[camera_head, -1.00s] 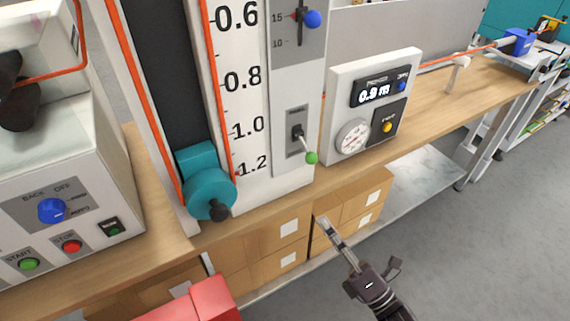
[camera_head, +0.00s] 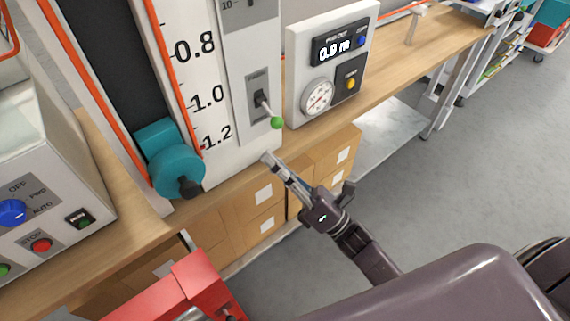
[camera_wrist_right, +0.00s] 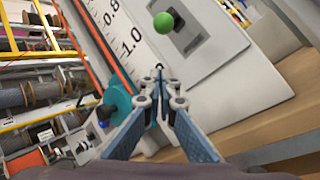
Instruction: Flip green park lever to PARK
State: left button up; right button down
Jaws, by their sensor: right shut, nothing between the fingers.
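The park lever has a green ball knob (camera_head: 277,122) on a thin stem, tilted down and to the right from its grey plate (camera_head: 259,95) on the white scale panel. The knob shows large in the right wrist view (camera_wrist_right: 163,22), above the fingertips. My right gripper (camera_head: 268,158) is shut and empty, just below the knob and apart from it in the head view. Its fingertips (camera_wrist_right: 159,72) meet in the wrist view. The writing on the lever plate is too small to read. My left gripper is not in view.
A teal clamp with a dark knob (camera_head: 172,160) stands left of the lever. A meter box (camera_head: 331,65) reading 0.9 m stands to its right. Cardboard boxes (camera_head: 323,160) sit under the wooden bench. A red object (camera_head: 185,290) is at the bottom.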

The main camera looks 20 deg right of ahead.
aim_at(270, 113)
jog(key=w+r+p, duration=0.1)
jog(key=r, duration=0.1)
jog(key=w+d+r+p, duration=0.1)
jog(key=r, duration=0.1)
jog(key=shift+w+p, duration=0.4)
jog(key=shift+d+r, duration=0.1)
